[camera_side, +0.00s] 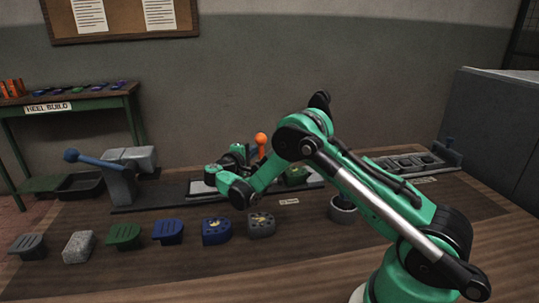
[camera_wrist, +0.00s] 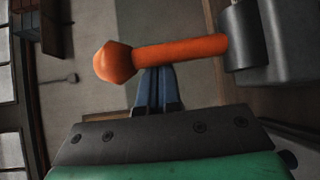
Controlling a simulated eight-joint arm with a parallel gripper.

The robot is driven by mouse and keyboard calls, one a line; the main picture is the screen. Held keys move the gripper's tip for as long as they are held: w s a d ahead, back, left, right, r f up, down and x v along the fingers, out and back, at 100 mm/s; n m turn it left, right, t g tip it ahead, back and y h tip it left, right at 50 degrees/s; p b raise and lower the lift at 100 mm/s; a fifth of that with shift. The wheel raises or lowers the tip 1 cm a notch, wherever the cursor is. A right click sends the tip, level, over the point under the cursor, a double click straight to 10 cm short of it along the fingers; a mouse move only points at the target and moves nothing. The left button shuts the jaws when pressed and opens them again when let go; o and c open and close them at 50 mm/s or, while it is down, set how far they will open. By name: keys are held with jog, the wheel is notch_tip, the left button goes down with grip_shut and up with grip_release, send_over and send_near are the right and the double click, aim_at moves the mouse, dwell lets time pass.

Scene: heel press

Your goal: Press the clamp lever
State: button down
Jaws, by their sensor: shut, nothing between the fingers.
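An orange lever with a ball knob (camera_side: 261,138) stands roughly upright behind my wrist in the side view; its lower part is mostly hidden. In the wrist view the orange lever (camera_wrist: 180,47) runs across the picture from a dark grey round pivot (camera_wrist: 240,38) at the right to its knob at the left. My gripper (camera_wrist: 154,72) is shut and empty, its blue fingers together. The fingertips meet the lever's near edge in the picture, close to the knob; I cannot tell whether they touch it. In the side view the fingers are largely hidden by my wrist.
A grey press with a blue ball-ended lever (camera_side: 90,159) stands at the left. Several heel blocks lie in a front row, including a green one (camera_side: 124,237). A round cup (camera_side: 343,210) is beside my arm. A tray fixture (camera_side: 405,163) is at the right.

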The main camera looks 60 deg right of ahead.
jog(key=shift+s+a+m+h, duration=0.2)
jog(key=shift+m+h, duration=0.1)
jog(key=shift+h, duration=0.1)
jog(key=shift+s+a+r, duration=0.1)
jog(key=shift+s+a, duration=0.05)
jog(key=shift+s, duration=0.05)
jog(key=shift+s+a+f, duration=0.2)
jog(key=shift+s+a, duration=0.7)
jog(key=shift+a, duration=0.05)
jog(key=shift+s+a+f, duration=0.1)
jog(key=shift+s, duration=0.05)
jog(key=shift+w+d+r, duration=0.2)
jog(key=shift+w+d, duration=0.1)
jog(key=shift+w, duration=0.15)
jog(key=shift+w+d+r, duration=0.35)
jog(key=shift+w+d, duration=0.05)
jog(key=shift+w, duration=0.25)
jog(key=shift+w+d+r, duration=0.35)
jog(key=shift+w, duration=0.25)
jog(key=a+f, duration=0.1)
jog(key=a, duration=0.2)
jog(key=a+f, duration=0.1)
jog(key=a, duration=0.2)
jog(key=a+f, duration=0.1)
jog(key=a, duration=0.2)
jog(key=shift+s+a+f, duration=0.1)
jog(key=shift+s+a, duration=0.05)
jog(key=shift+a, duration=0.1)
